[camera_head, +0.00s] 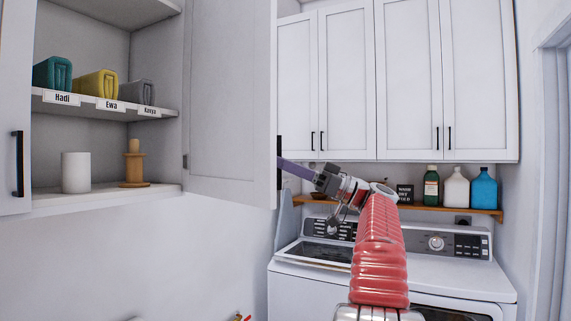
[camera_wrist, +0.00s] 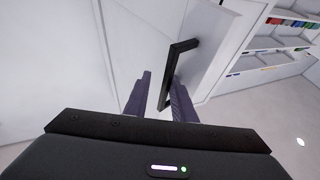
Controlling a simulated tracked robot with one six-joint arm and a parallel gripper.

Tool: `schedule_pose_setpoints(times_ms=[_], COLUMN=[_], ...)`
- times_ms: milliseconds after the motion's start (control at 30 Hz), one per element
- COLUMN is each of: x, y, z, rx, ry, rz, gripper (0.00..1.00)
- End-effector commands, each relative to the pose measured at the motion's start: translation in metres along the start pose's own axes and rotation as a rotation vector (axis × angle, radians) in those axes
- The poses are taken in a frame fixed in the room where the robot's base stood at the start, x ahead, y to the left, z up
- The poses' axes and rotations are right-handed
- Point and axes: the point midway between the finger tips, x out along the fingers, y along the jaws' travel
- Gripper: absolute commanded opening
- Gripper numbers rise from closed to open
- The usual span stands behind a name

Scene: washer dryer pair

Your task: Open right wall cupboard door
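The right door (camera_head: 230,100) of the wall cupboard on the left stands swung wide open in the head view, its inner face toward me. Its black handle (camera_head: 279,172) shows at the door's free edge, mostly hidden behind the door. My gripper (camera_head: 290,168) reaches that edge from the right with its purple fingers. In the wrist view, the handle (camera_wrist: 174,68) runs down between the two fingertips (camera_wrist: 160,86). A gap shows between the left finger and the handle, while the right finger is close beside it. Whether that finger touches it is unclear.
The open cupboard holds folded towels (camera_head: 95,82) on a labelled shelf, with a white cylinder (camera_head: 76,172) and a wooden piece (camera_head: 134,165) below. Closed cupboards (camera_head: 400,80), a bottle shelf (camera_head: 410,206) and the washer and dryer (camera_head: 450,265) stand behind my arm.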

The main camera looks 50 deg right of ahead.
Motion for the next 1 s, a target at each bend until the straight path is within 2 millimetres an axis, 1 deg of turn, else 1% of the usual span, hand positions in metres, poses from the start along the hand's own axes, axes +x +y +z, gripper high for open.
schedule_pose_setpoints(times_ms=[267, 367, 467, 567, 1000], x=[-0.002, -0.007, -0.016, -0.029, -0.105], y=[-0.001, -0.001, -0.001, -0.001, 0.002], z=[0.001, 0.001, 0.000, 0.000, 0.001], rx=[0.003, 0.002, 0.001, 0.000, 0.000], ry=[-0.004, -0.004, -0.003, -0.002, -0.001], rz=[-0.004, -0.004, -0.002, -0.001, 0.001], gripper=[0.26, 0.26, 0.26, 0.26, 0.26])
